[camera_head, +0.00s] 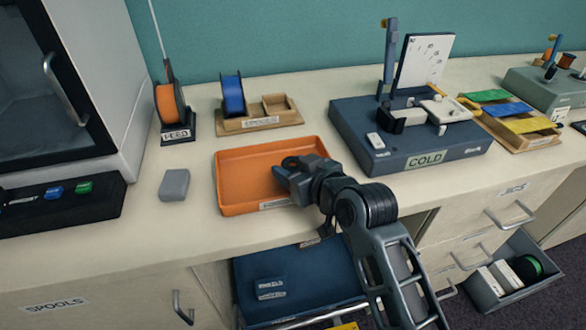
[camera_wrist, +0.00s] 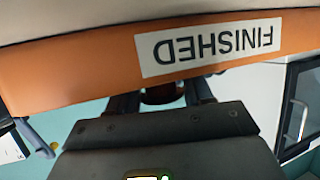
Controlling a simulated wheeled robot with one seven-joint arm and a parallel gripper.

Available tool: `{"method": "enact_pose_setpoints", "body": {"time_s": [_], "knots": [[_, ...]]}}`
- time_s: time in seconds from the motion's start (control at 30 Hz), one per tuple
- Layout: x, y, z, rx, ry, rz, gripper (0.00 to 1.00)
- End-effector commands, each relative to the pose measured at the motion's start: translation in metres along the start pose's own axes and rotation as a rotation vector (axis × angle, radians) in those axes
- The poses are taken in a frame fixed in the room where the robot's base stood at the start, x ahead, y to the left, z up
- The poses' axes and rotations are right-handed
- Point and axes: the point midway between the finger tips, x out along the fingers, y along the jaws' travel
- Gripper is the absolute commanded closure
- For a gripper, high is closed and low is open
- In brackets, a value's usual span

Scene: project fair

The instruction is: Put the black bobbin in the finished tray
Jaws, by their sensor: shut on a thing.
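The finished tray (camera_head: 240,168) is a shallow orange tray on the counter. Its front wall with an upside-down FINISHED label (camera_wrist: 208,50) fills the upper part of the wrist view. My gripper (camera_head: 287,170) reaches over the front wall into the right half of the tray. It is shut on a small dark round piece, the black bobbin (camera_wrist: 162,96), which shows between the fingers with a reddish-brown tint. In the head view the bobbin (camera_head: 291,162) is partly hidden by my gripper. I cannot tell whether it touches the tray floor.
A grey block (camera_head: 174,185) lies left of the tray. Behind stand an orange feed spool (camera_head: 168,104) and a wooden spool holder (camera_head: 290,117) with a blue spool (camera_head: 233,96). A dark machine base marked COLD (camera_head: 355,120) is to the right. The tray's left half is clear.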

Motion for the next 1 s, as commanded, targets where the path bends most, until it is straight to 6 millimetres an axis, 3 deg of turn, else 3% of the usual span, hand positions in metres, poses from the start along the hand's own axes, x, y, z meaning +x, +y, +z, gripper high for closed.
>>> {"method": "enact_pose_setpoints", "body": {"time_s": [0.07,0.1,0.33,0.57,0.77,1.0], "knots": [[0.003,-0.001,0.013,0.003,-0.019,-0.001,0.78],[0.003,-0.001,0.013,0.003,-0.020,-0.001,0.46],[0.003,-0.001,0.016,0.003,-0.023,-0.001,0.24],[0.003,-0.002,0.016,0.003,-0.025,-0.002,0.24],[-0.003,-0.001,0.001,0.004,-0.024,-0.002,0.24],[-0.051,-0.001,0.001,0.006,-0.015,0.000,0.24]]}}
